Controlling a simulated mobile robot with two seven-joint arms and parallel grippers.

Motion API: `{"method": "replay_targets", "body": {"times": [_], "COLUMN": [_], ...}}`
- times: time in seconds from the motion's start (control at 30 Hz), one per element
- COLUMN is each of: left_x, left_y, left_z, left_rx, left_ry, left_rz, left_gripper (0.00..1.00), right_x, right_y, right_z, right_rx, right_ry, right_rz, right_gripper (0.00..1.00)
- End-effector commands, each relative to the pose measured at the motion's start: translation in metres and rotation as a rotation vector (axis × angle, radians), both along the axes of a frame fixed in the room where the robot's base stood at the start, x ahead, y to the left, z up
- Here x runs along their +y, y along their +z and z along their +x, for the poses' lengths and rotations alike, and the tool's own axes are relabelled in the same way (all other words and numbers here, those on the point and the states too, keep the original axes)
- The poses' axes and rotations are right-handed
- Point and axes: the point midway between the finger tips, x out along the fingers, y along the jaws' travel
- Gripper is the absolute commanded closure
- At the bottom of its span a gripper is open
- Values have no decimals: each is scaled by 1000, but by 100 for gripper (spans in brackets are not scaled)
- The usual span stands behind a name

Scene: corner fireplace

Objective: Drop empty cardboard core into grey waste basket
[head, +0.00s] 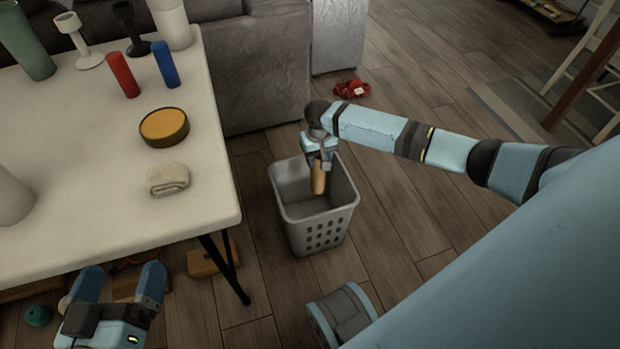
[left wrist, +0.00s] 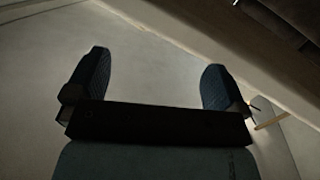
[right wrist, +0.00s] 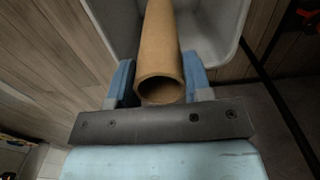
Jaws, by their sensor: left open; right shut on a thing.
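The brown cardboard core (head: 318,178) is held by my right gripper (head: 319,160) over the opening of the grey waste basket (head: 325,222). The core hangs roughly upright, and its lower end appears within the basket's rim. In the right wrist view the hollow core (right wrist: 160,60) sits between the two blue fingers, with the basket's pale inside (right wrist: 215,30) beyond it. My left gripper (head: 118,285) is open and empty, low at the front edge of the white table. The left wrist view shows both its fingers (left wrist: 150,85) spread with nothing between them.
A grey sofa (head: 260,75) stands behind. A red item (head: 351,89) lies on the floor.

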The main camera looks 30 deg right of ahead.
Motion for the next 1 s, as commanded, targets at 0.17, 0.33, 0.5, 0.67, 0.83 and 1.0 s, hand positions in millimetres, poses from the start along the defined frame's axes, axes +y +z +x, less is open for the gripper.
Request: {"method": "replay_targets", "body": {"times": [0.17,0.33,0.5,0.67,0.83,1.0], "left_x": [0,0,0,1,3,6], "left_y": [0,0,4,23,50,72], "left_z": [0,0,0,0,0,-2], "left_rx": [0,0,-5,-50,-123,-189], "left_ry": [0,0,2,19,45,66], "left_rz": [0,0,-3,-30,-69,-103], "left_gripper": [0,0,0,0,0,0], "right_x": [0,0,0,0,0,0], "right_y": [0,0,5,31,72,107], "right_z": [0,0,0,0,0,0], "right_rx": [0,0,0,-1,-2,-1], "right_ry": [0,0,0,0,1,1], "right_rz": [0,0,0,0,1,0], "right_gripper": [24,24,24,24,24,24]}}
